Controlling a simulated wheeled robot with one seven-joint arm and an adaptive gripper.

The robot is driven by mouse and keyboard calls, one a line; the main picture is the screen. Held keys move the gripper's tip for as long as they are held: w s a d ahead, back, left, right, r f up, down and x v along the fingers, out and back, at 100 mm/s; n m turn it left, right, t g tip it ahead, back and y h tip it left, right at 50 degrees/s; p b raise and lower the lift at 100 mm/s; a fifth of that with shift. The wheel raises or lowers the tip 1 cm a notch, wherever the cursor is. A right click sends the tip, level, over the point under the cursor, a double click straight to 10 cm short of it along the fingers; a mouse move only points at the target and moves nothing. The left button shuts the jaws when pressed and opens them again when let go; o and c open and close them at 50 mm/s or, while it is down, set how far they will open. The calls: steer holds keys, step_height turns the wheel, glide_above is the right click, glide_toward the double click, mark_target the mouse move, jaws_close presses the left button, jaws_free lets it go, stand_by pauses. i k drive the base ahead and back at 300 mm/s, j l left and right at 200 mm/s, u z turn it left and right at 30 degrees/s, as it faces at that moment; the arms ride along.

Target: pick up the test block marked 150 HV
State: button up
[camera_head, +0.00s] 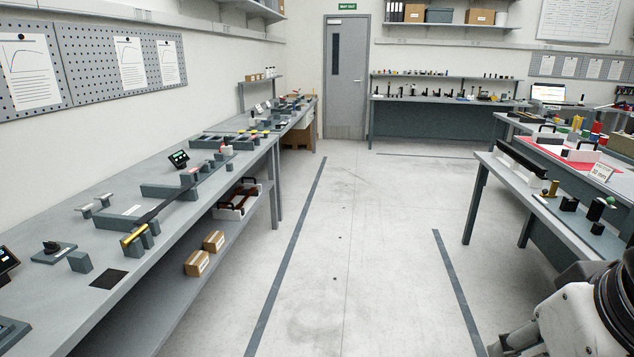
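I cannot make out a test block marked 150 HV; no such marking is readable at this size. Several small dark and metal pieces stand on the right bench (540,208), among them a dark cylinder (596,209) and a brass-coloured piece (553,188). Part of my white and black arm fills the lower right corner.
The floor (345,230) between the benches is open, with dark tape lines along it. A closed grey door (346,90) stands at the back. A far bench (440,101) holds several small items. Cardboard boxes (197,263) sit on the left bench's lower shelf.

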mark_target(85, 206)
steer(key=i+u, duration=0.3)
steer(key=i, duration=0.15)
steer(key=i+u, duration=0.3)
steer(key=i, duration=0.15)
steer(key=i+l+u, duration=0.3)
steer(key=i, duration=0.15)
steer(key=i+l+u, duration=0.25)
steer(key=i, duration=0.2)
steer(key=i+l+u, duration=0.15)
steer(key=i+u, duration=0.25)
steer(key=i+l+u, duration=0.8)
steer(key=u, duration=1.3)
steer(key=i+l+u, duration=0.15)
steer(key=l, duration=0.5)
steer(key=l+u, duration=0.1)
steer(key=l, duration=0.5)
steer(key=i, duration=0.05)
